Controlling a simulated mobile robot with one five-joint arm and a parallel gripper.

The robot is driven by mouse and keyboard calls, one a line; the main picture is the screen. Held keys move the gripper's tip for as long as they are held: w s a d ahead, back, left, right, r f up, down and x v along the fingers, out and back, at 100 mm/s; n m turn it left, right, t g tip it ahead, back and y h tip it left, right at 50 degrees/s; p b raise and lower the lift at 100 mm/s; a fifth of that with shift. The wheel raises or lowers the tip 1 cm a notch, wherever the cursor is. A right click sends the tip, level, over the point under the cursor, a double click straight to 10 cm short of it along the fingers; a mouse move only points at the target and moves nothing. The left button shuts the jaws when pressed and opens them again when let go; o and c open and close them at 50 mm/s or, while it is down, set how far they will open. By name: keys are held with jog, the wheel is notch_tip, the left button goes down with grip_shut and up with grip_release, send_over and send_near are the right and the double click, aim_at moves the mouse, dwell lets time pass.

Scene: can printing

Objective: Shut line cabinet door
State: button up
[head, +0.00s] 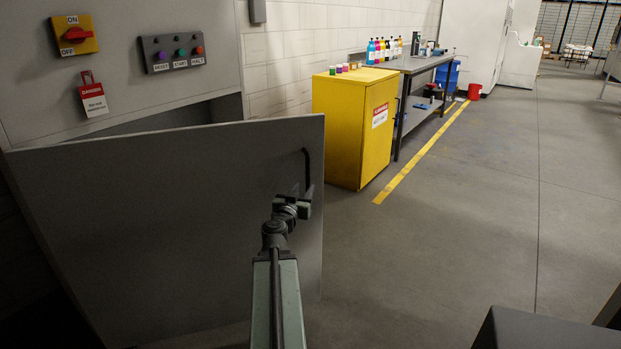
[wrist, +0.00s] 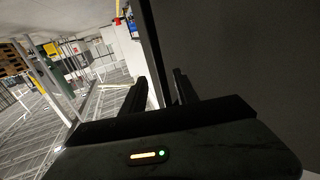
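The line cabinet door (head: 170,220) is a large grey panel standing open, swung out from the grey cabinet (head: 150,35). A black bar handle (head: 307,168) is on its face near the right edge. My gripper (head: 303,198) is at the handle's lower end in the head view; whether it touches is unclear. In the wrist view my gripper's two fingers (wrist: 157,92) stand apart, with a dark strip (wrist: 154,50) running between them. I cannot tell whether the strip is the handle or the door edge. The dark door face (wrist: 240,60) fills the right side.
A yellow cabinet (head: 345,125) stands beyond the door, with a workbench (head: 410,63) holding bottles behind it. The cabinet carries an on/off switch (head: 75,36), a red danger tag (head: 93,98) and a button box (head: 173,51).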

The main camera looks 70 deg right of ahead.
aim_at(309, 182)
jog(key=shift+s+d, duration=0.15)
jog(key=shift+d, duration=0.15)
jog(key=d, duration=0.5)
jog(key=shift+w+d, duration=0.2)
jog(key=shift+d, duration=0.1)
grip_shut()
jog(key=shift+s, duration=0.2)
dwell(0.6)
